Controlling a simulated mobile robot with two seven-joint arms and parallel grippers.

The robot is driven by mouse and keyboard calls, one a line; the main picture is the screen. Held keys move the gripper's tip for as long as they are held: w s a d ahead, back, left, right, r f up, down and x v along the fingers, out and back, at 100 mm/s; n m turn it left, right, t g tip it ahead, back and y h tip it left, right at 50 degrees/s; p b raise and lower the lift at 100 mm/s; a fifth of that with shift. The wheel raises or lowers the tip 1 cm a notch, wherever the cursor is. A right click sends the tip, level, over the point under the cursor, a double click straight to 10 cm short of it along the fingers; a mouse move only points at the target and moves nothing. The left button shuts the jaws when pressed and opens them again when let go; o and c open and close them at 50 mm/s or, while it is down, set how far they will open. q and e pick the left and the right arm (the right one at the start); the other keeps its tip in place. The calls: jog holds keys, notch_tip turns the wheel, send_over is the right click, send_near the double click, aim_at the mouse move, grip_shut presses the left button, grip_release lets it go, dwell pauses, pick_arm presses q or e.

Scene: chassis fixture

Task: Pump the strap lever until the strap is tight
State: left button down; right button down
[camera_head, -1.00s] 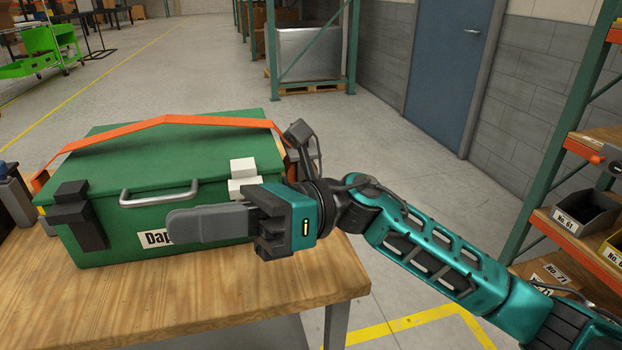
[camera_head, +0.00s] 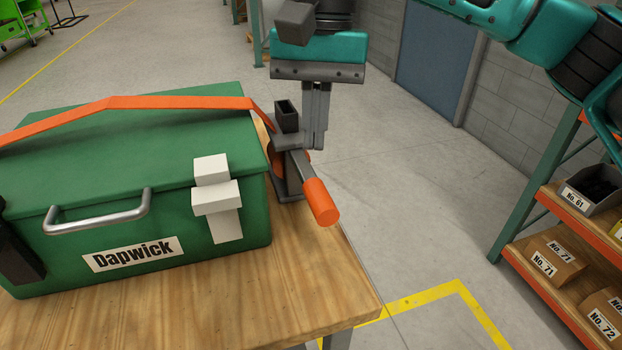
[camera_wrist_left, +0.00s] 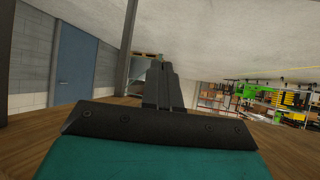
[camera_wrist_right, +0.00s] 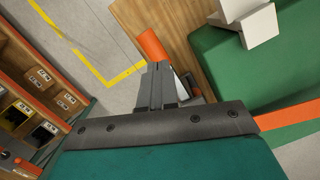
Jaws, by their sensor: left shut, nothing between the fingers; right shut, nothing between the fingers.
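The orange strap (camera_head: 180,102) arches over the lid of the green case (camera_head: 150,215), with a visible gap below it. At the case's right side it runs to a dark ratchet (camera_head: 287,120). The strap lever, with its orange grip (camera_head: 320,202), sticks out toward the front right and slopes down. My right gripper (camera_head: 316,146) points down, shut and empty, just behind the lever; I cannot tell whether it touches. In the right wrist view, the orange grip (camera_wrist_right: 152,45) shows just beyond the fingertips. My left gripper (camera_wrist_left: 161,64) shows only in its wrist view, shut, away from the case.
The case stands on a wooden bench (camera_head: 320,290), whose right edge is close to the ratchet. White latch blocks (camera_head: 217,198) and a metal handle (camera_head: 97,210) are on the case front. A shelf with bins (camera_head: 590,190) stands at the right. Floor beyond the bench is clear.

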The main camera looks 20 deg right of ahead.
aim_at(320, 189)
pick_arm(q)
jog(key=shift+w, duration=0.2)
pick_arm(e)
jog(key=shift+w+d+r, duration=0.4)
jog(key=shift+d, duration=0.15)
